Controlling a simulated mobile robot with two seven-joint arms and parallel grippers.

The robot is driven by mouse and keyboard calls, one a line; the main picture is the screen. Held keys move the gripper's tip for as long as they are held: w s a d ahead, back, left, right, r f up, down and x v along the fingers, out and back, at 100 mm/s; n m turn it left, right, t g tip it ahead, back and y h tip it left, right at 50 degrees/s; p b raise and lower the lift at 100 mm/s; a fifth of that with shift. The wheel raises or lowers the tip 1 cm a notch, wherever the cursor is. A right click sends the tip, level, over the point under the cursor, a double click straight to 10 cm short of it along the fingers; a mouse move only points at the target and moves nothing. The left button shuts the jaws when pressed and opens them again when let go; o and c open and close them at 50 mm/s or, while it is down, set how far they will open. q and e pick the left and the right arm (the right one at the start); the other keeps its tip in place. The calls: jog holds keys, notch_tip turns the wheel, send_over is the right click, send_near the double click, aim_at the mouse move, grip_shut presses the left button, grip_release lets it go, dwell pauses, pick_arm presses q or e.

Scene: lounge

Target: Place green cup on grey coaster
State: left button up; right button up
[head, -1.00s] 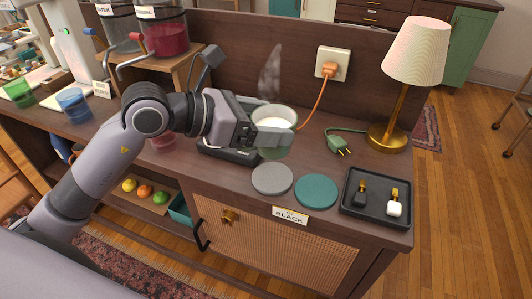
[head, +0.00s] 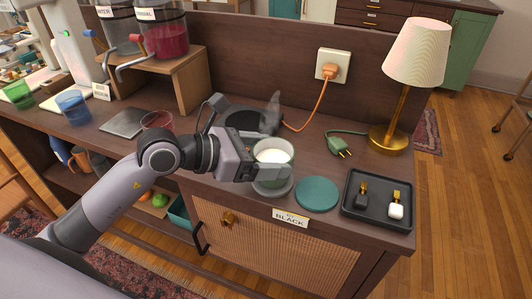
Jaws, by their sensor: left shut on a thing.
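The green cup (head: 272,159) holds a white liquid with steam above it, and it stands upright. My left gripper (head: 262,169) is shut on the cup from its left side. The cup is over the grey coaster (head: 273,190), whose front rim shows below it. I cannot tell whether the cup's base touches the coaster. My right gripper is not in view.
A teal coaster (head: 317,193) lies just right of the grey one. A black tray (head: 376,216) with small items is further right, in front of a brass lamp (head: 389,132). A black appliance (head: 248,120) stands behind the cup. A green plug (head: 340,151) lies behind the coasters.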

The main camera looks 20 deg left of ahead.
pick_arm(q)
jog(key=o, duration=1.3)
jog(key=shift+f, duration=0.1)
jog(key=shift+s+a+r, duration=0.1)
jog(key=shift+a+r, duration=0.05)
jog(key=shift+r, duration=0.1)
jog(key=b+v, duration=0.1)
jog(key=v, duration=1)
jog(key=shift+s+r, duration=0.2)
jog(key=shift+s, duration=0.1)
jog(key=shift+a, duration=0.15)
